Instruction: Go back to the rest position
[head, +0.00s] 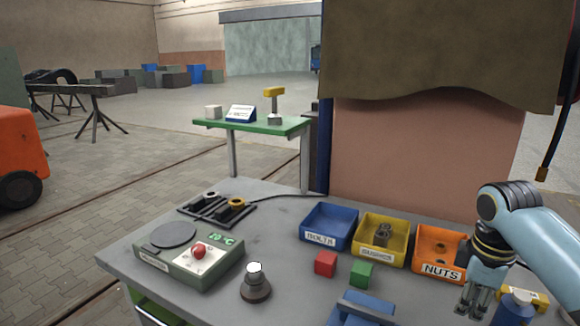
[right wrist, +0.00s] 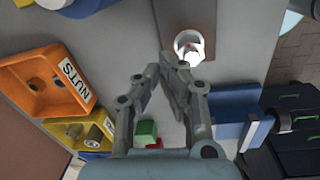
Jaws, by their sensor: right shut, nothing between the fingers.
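My right gripper (head: 472,308) hangs over the right part of the grey workbench (head: 285,240), in front of the orange NUTS bin (head: 437,238). In the right wrist view its fingers (right wrist: 161,66) meet near their tips with nothing between them. In that view the NUTS bin (right wrist: 45,75) lies to the left of the fingers, and a white round part (right wrist: 188,42) on a brown patch lies just beyond the tips. My left gripper does not show in the head view.
Blue (head: 328,222) and yellow (head: 383,237) bins stand left of the NUTS bin. A tester box (head: 190,262) sits at left.

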